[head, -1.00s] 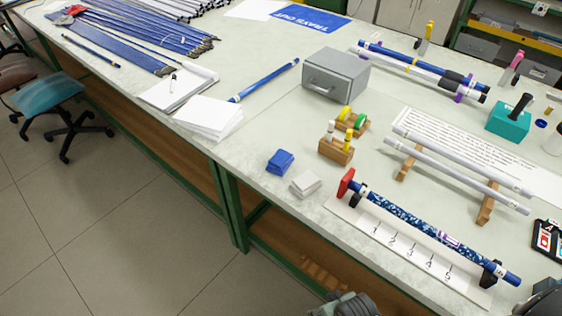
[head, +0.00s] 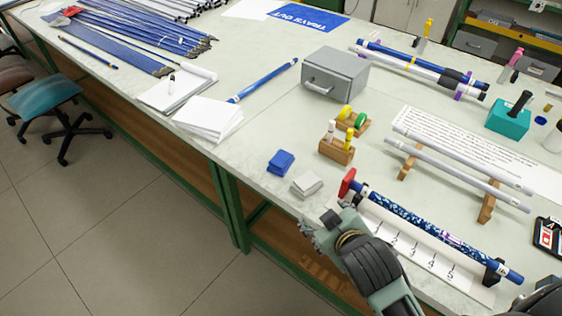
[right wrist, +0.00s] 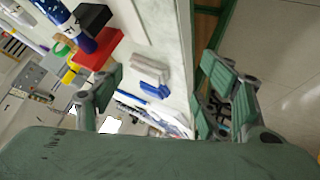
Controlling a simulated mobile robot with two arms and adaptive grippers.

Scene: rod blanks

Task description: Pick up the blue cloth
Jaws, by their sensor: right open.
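The blue cloth (head: 280,162) lies folded on the bench near its front edge. A folded light grey cloth (head: 306,184) lies just to its right. In the right wrist view the blue cloth (right wrist: 155,90) shows between my spread fingers, beyond the grey cloth (right wrist: 150,68). My right gripper (head: 331,219) is open and empty. It is over the bench's front edge, below and right of both cloths in the head view, and apart from them. My left gripper is not in view.
A patterned blue rod (head: 415,222) with a red end stop (head: 346,182) rests on a numbered board beside my right gripper. A wooden block with bottles (head: 337,150) stands behind the cloths. White paper (head: 208,118) lies to the left. Bare bench surrounds the blue cloth's left side.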

